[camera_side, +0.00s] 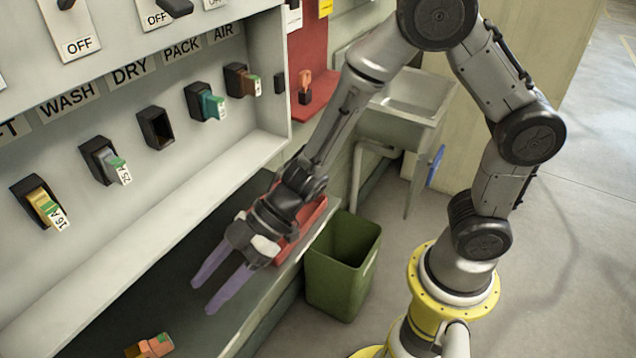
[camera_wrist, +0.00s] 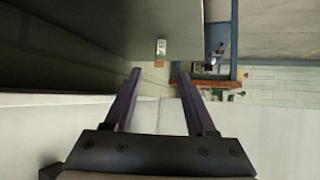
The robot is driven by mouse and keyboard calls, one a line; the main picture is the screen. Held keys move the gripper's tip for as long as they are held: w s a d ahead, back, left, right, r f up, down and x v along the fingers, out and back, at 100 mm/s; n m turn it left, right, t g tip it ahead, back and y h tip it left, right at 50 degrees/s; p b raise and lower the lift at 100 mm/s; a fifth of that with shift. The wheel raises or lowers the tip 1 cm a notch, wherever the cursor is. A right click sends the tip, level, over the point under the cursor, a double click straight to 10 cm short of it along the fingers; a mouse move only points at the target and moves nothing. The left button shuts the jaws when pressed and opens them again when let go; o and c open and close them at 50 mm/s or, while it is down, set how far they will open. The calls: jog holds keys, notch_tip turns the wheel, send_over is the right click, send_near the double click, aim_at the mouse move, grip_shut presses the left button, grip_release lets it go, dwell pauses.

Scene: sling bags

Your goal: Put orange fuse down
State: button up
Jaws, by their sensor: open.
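The orange fuse (camera_side: 150,346) lies on the grey counter (camera_side: 190,330) at the bottom left of the side view, with a green patch on it. A small orange and pale piece in the wrist view (camera_wrist: 160,52), beyond the fingertips, looks like the same fuse. My gripper (camera_side: 205,296) has two purple fingers spread apart with nothing between them. It is above the counter, up and right of the fuse in the side view and apart from it. The fingers also show in the wrist view (camera_wrist: 158,74).
The panel at left has several fuse holders; the middle one (camera_side: 155,128) is empty, and others hold yellow (camera_side: 46,207), teal (camera_side: 212,105) and brown fuses. A red tray (camera_side: 312,222) is behind my gripper. A green bin (camera_side: 342,270) stands beside the counter.

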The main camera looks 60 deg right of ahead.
jog(key=w+d+r+m+t+h, duration=0.5)
jog(key=d+r, duration=0.3)
jog(key=d, duration=0.4)
jog(key=s+d+r+m+h, duration=0.3)
jog(key=d+r+h, duration=0.15)
jog(key=d, duration=0.55)
jog(key=s+d+m+g, duration=0.2)
jog(key=s, duration=0.7)
jog(key=s+d+r+m+g, duration=0.1)
jog(key=s+d+m, duration=0.2)
jog(key=s, duration=0.6)
jog(key=shift+s+r+g+h, duration=0.2)
jog(key=shift+s+g+h, duration=0.05)
jog(key=shift+g+h, duration=0.2)
